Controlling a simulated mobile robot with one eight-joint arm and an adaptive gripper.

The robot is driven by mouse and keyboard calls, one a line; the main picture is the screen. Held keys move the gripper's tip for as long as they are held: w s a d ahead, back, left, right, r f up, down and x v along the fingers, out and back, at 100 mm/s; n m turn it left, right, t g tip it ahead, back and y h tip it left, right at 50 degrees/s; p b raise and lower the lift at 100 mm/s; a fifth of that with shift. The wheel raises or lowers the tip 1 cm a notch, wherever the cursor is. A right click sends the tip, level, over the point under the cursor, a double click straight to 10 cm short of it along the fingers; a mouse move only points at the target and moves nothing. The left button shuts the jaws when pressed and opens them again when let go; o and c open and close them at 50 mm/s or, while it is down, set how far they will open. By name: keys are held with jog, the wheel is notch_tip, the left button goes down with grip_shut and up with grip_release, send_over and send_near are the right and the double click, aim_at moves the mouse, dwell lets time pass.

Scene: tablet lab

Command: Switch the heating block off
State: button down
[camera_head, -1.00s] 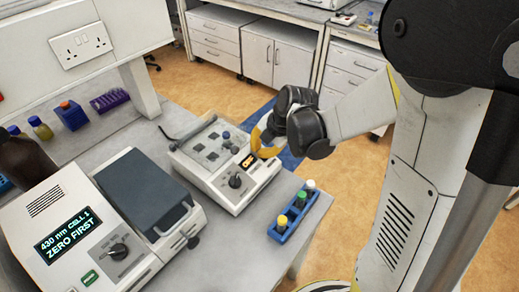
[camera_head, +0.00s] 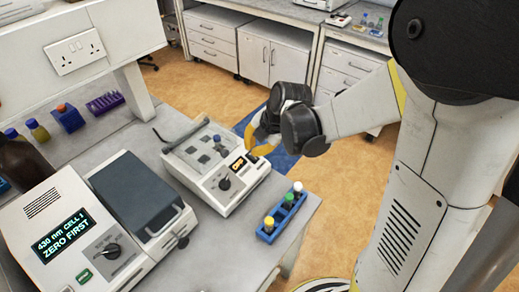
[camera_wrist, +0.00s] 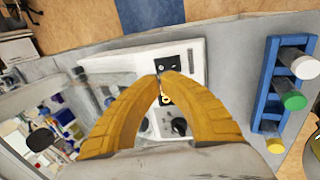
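The heating block (camera_head: 207,192) is a pale bench unit in the middle of the head view. Its front panel carries a small display (camera_head: 237,164) with orange characters too small to read, and a black knob (camera_head: 224,183). A blue-capped vial (camera_head: 217,140) stands in its top. My gripper (camera_head: 254,150) has yellow fingers at the right end of the panel. In the wrist view the fingertips (camera_wrist: 161,75) meet or nearly meet over the block, beside a black panel part (camera_wrist: 182,58). The knob (camera_wrist: 180,126) shows between the fingers. I cannot tell whether the tips touch the block. Nothing shows gripped.
A blue rack (camera_head: 282,216) with yellow-, green- and white-capped tubes stands right of the block, near the bench edge. A photometer (camera_head: 62,232) reading "430 nm CELL 1 ZERO FIRST" stands at left. Bottles and racks line the back. Bare bench (camera_head: 215,255) lies in front.

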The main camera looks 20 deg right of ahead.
jog(key=v, duration=0.3)
jog(key=shift+w+d+r, duration=0.1)
jog(key=shift+d+r, duration=0.05)
jog(key=shift+d, duration=0.15)
notch_tip(320, 180, up, 7)
jog(key=s+p, duration=0.1)
jog(key=p, duration=0.1)
jog(key=shift+s+d+r, duration=0.1)
jog(key=shift+d, duration=0.05)
jog(key=s+f+m+t+h+b, duration=0.1)
jog(key=s+m+b, duration=0.3)
jog(key=s+m, duration=0.3)
jog(key=s+d+f+m+t+h+b, duration=0.1)
jog(key=s+m+b, duration=0.3)
jog(key=m, duration=1.3)
jog(key=shift+s+d+f+m+t+h+b, duration=0.35)
jog(key=shift+s+f, duration=0.25)
jog(key=shift+s, duration=1.55)
